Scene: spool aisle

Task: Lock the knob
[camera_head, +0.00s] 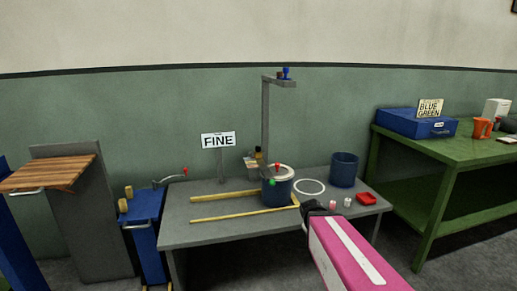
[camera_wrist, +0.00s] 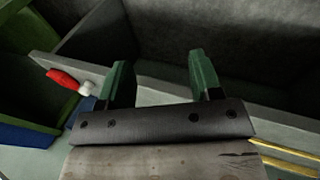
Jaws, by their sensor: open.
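A blue knob (camera_head: 287,72) sits on top of the overhanging arm of a grey post (camera_head: 266,125). Beneath it, a blue pot (camera_head: 277,190) on the grey table shows a small red piece on top and a green one at its side. A lever with a red tip (camera_head: 185,171) is at the table's left. Which knob the task means is not clear. My gripper (camera_head: 316,207), at the end of my pink arm, is right of the pot. In the wrist view my gripper (camera_wrist: 160,85) has its green fingers apart, nothing between them. A red handle (camera_wrist: 63,78) with a white part lies to their left.
A green bench (camera_head: 440,150) stands right; a blue cart (camera_head: 143,235) stands left.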

